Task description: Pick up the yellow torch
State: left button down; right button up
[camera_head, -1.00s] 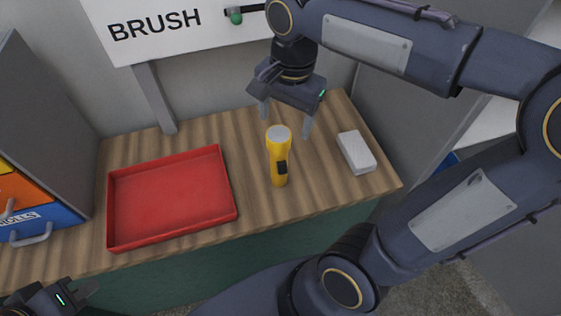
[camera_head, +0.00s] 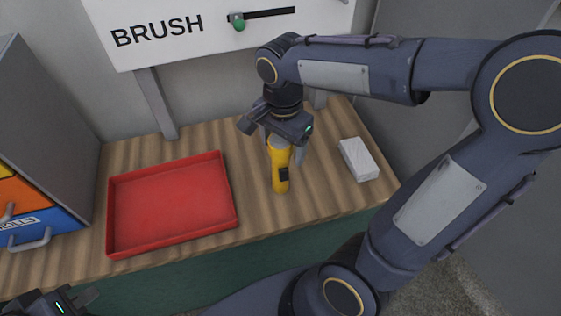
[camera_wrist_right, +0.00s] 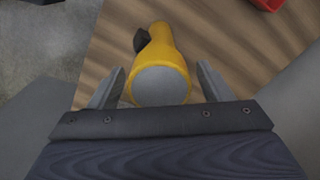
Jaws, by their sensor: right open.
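The yellow torch (camera_head: 280,172) stands upright on the wooden worktop, its grey round lens end up and a black switch on its side. My right gripper (camera_head: 284,150) is over the top of the torch, pointing down. In the right wrist view the torch (camera_wrist_right: 165,48) lies between the two open fingers of the gripper (camera_wrist_right: 156,85), with a gap visible on each side. Part of the torch's top is hidden by the gripper in the head view. My left gripper (camera_head: 75,302) is at the bottom left corner, partly cut off; its fingers are hard to make out.
A red tray (camera_head: 112,210) lies left of the torch, empty. A white block (camera_head: 358,159) lies to the right. A cabinet with coloured drawers (camera_head: 40,222) stands at the left. A white "BRUSH" board (camera_head: 200,50) with a slider is behind.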

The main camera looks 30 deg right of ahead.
jog(key=c, duration=1.4)
jog(key=shift+r, duration=0.15)
jog(key=shift+c, duration=0.2)
